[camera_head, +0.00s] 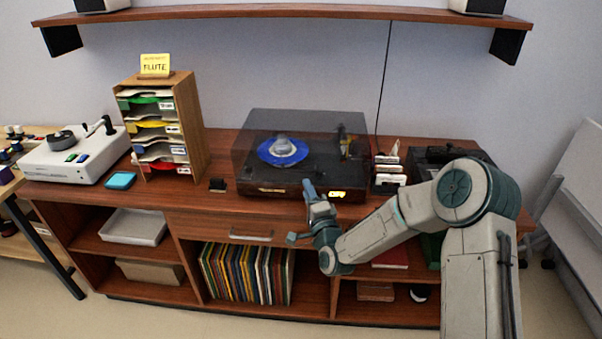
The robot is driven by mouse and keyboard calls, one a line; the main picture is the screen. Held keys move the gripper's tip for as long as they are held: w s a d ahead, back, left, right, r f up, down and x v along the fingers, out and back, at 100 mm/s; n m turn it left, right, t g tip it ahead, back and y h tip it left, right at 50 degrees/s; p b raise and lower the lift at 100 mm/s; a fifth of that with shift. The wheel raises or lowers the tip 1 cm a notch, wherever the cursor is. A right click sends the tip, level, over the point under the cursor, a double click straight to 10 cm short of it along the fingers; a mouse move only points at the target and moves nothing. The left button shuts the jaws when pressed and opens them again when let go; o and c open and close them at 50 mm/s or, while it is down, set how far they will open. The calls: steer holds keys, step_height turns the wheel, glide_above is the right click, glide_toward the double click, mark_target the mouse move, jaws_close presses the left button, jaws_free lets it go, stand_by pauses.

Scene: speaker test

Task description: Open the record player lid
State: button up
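The record player (260,188) stands on the wooden cabinet top, in the middle of the view. Its smoky see-through lid (300,122) looks closed over it. A blue record (268,153) with a pale centre shows through the lid, and the tonearm shows dimly at the right. My gripper (308,187) is at the front of the player, right of its middle, with its tip close to the lower front edge of the lid. I cannot tell whether it touches the lid. The fingers are too small and overlapped to show their opening.
A wooden sorter (190,115) and a white device (75,155) stand to the left. A small rack of white cards (390,170) and a dark device (440,158) stand to the right. A wall shelf (280,12) hangs above. A drawer (215,227) and record sleeves (245,272) are below.

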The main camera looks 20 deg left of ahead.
steer(key=p+x, duration=0.1)
steer(key=x, duration=0.6)
jaws_close()
